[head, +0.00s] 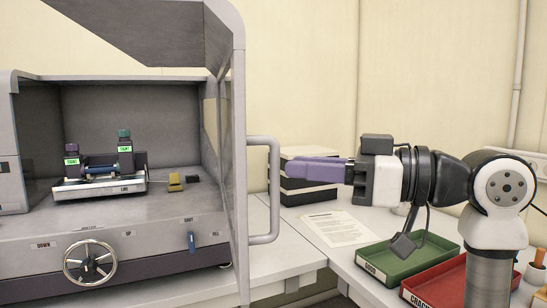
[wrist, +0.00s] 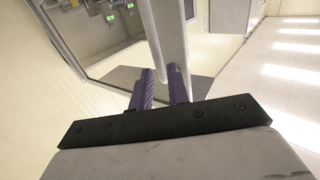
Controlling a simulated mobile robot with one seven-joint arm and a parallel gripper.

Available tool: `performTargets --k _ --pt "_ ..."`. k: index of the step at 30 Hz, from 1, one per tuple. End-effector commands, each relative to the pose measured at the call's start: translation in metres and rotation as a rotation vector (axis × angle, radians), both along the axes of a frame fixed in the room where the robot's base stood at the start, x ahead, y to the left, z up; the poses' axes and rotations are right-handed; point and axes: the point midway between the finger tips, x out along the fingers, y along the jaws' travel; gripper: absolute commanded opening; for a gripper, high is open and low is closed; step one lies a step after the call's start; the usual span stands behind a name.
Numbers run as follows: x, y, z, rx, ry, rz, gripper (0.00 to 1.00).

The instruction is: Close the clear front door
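The clear front door (head: 226,120) stands open in the head view, swung out at the right side of the grey machine. Its grey frame carries a C-shaped handle (head: 275,215) on the right. My gripper (head: 285,169), with purple fingers, points left at the handle's upright bar, and its tips overlap that bar in the picture. In the wrist view, the two fingers of my gripper (wrist: 161,88) are apart, with pale upright bars just beyond and around the gap. I cannot tell whether the fingers touch the handle.
The machine holds a small fixture (head: 100,185) and has a handwheel (head: 90,262) in front. Stacked boxes (head: 300,190), a paper sheet (head: 338,228), a green tray (head: 405,262) and a red tray (head: 440,285) lie on the right table, below and behind my arm.

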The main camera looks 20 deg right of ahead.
Motion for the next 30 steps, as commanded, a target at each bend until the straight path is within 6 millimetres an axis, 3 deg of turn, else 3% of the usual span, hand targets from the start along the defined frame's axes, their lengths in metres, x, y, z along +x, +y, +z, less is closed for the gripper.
performTargets --k 9,20,24,30 --pt "0.030 0.033 0.001 0.001 0.000 -0.001 0.17" --pt "0.034 0.037 0.000 0.002 0.001 -0.002 0.17" --pt "0.034 0.037 0.000 0.002 0.001 -0.002 0.01" --pt "0.034 0.037 0.000 0.001 0.000 -0.002 0.00"
